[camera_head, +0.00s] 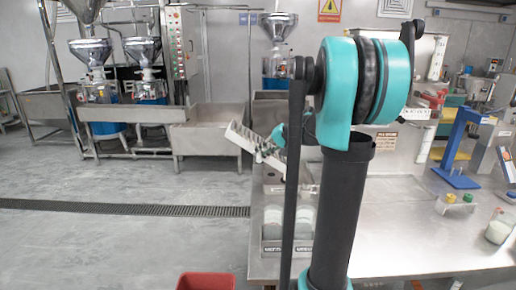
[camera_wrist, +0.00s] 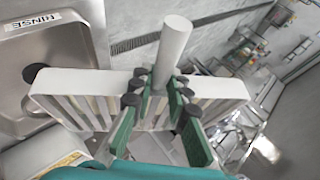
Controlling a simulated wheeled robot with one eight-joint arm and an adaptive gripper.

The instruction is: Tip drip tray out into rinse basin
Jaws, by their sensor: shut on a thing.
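The drip tray is a pale grey slotted tray (camera_wrist: 75,85) with a thick round bar (camera_wrist: 174,48) standing out from its middle. In the head view the tray (camera_head: 241,136) is held in the air, tilted, its left end higher than its right. My gripper (camera_wrist: 158,97) is shut on the bar, its green fingers on both sides; it also shows small in the head view (camera_head: 268,150). The rinse basin (camera_wrist: 62,58), steel and labelled RINSE, is at the left of the wrist view. The tray's left end overlaps its edge in the picture. I cannot tell whether they touch.
A steel worktable (camera_head: 400,235) fills the right, with a blue stand (camera_head: 460,150) and a jar (camera_head: 498,228) on it. A red bin (camera_head: 206,281) stands on the floor at the front. Grinders and a steel trough (camera_head: 212,130) are at the back left. My arm hides the middle.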

